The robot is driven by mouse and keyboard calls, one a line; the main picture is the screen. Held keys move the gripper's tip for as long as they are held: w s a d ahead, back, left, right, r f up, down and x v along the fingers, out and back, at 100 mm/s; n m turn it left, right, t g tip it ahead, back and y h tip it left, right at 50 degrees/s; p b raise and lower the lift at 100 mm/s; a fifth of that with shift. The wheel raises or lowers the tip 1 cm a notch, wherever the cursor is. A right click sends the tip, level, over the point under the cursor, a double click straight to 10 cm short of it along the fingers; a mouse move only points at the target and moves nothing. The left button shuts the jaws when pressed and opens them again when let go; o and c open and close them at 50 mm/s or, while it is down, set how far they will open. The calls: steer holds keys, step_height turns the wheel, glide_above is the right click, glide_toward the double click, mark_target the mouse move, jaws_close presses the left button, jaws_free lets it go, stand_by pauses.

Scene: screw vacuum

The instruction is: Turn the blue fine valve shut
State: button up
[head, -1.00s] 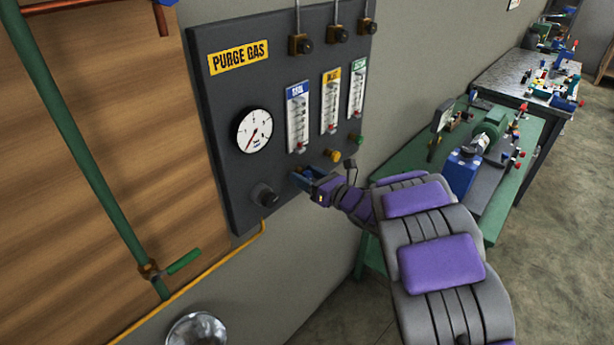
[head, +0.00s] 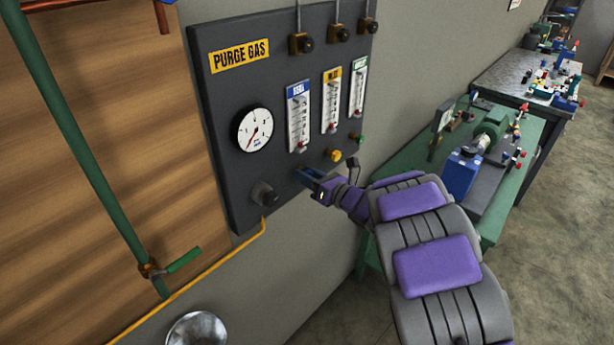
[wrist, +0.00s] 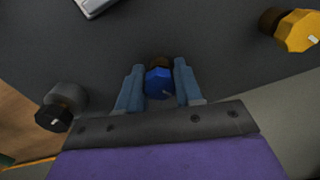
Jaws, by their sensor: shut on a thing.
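The blue fine valve knob (wrist: 158,83) shows in the wrist view between my two fingers, with a brown stem behind it at the dark panel. My gripper (wrist: 159,88) is shut on the knob, a blue finger on each side. In the head view my gripper (head: 308,178) reaches the lower part of the purge gas panel (head: 222,120), below the blue-labelled flow meter (head: 298,117). The knob itself is hidden there by my fingers.
A yellow knob (wrist: 298,31) is to the right of the blue one, and a dark grey knob (wrist: 62,105) is to its left. A green knob (head: 360,139) and a round gauge (head: 252,130) are on the panel. A green bench (head: 400,165) stands at right.

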steer(key=m, duration=0.5)
steer(key=m+p, duration=0.3)
steer(key=m, duration=0.3)
steer(key=shift+w+d+m, duration=0.1)
steer(key=shift+m, duration=0.2)
steer(key=m+p, duration=0.5)
steer(key=m, duration=0.1)
steer(key=m+p, duration=0.2)
steer(key=m, duration=0.1)
steer(key=shift+f+m+p, duration=0.15)
steer(key=shift+m+p, duration=0.25)
steer(key=shift+f+m+p, duration=0.2)
steer(key=shift+m+p, duration=0.7)
steer(key=shift+m, duration=0.3)
steer(key=shift+f, duration=0.15)
steer(key=o, duration=1)
steer(key=shift+o, duration=0.2)
